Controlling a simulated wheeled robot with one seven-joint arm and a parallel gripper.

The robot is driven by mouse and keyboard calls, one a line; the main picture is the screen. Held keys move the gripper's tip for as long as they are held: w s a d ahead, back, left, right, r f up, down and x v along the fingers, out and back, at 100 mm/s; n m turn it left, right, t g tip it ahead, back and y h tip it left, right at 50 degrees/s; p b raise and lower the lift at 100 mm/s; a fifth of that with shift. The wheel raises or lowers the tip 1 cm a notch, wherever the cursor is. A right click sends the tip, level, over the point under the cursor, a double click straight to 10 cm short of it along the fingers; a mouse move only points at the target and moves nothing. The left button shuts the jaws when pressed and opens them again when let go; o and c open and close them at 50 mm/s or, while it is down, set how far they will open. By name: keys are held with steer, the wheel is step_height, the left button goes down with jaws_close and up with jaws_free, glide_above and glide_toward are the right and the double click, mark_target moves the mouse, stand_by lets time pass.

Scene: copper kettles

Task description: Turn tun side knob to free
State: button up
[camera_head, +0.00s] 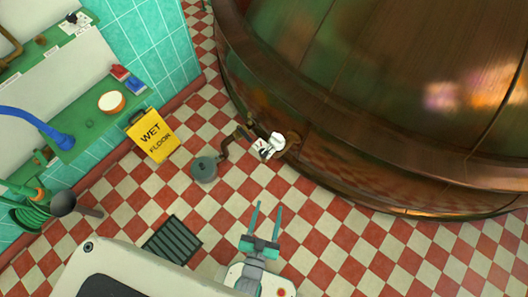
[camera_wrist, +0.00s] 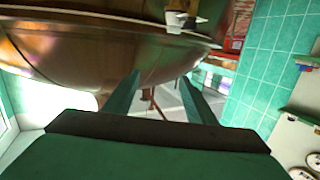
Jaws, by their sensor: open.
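The large copper tun (camera_head: 370,90) fills the upper right of the head view; its rounded underside (camera_wrist: 90,60) shows in the wrist view. A white knob (camera_head: 276,141) with a small pale plate beside it sits on the tun's lower left side. In the wrist view a whitish fitting (camera_wrist: 180,18) on the tun's rim, probably the same knob, is at the top. My gripper (camera_head: 265,220) is open and empty, below the knob in the head view and apart from it. Its two teal fingers (camera_wrist: 163,100) point toward the tun. Which way the knob is set cannot be told.
A brown pipe (camera_head: 224,148) runs from near the knob to a round grey floor cover (camera_head: 204,169). A yellow wet floor sign (camera_head: 153,136) stands at left by a green counter (camera_head: 85,130). A dark floor grate (camera_head: 172,240) lies lower left. Checkered floor is clear at lower right.

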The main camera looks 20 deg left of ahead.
mark_target(263, 157)
steer(key=w+a+f+n+y, duration=0.2)
steer(key=w+a+f, duration=0.2)
steer(key=w+f, duration=0.3)
steer(key=w+a+f+n+y, duration=0.15)
steer(key=w+a+f, duration=0.3)
steer(key=w, duration=0.45)
steer(key=shift+m+y, duration=0.25)
steer(key=shift+y, duration=0.1)
steer(key=x, duration=1)
steer(key=shift+w+d+f, duration=0.3)
steer(key=shift+w+f, duration=0.1)
steer(key=shift+w, duration=0.1)
steer(key=shift+c, duration=0.6)
steer(key=c, duration=0.9)
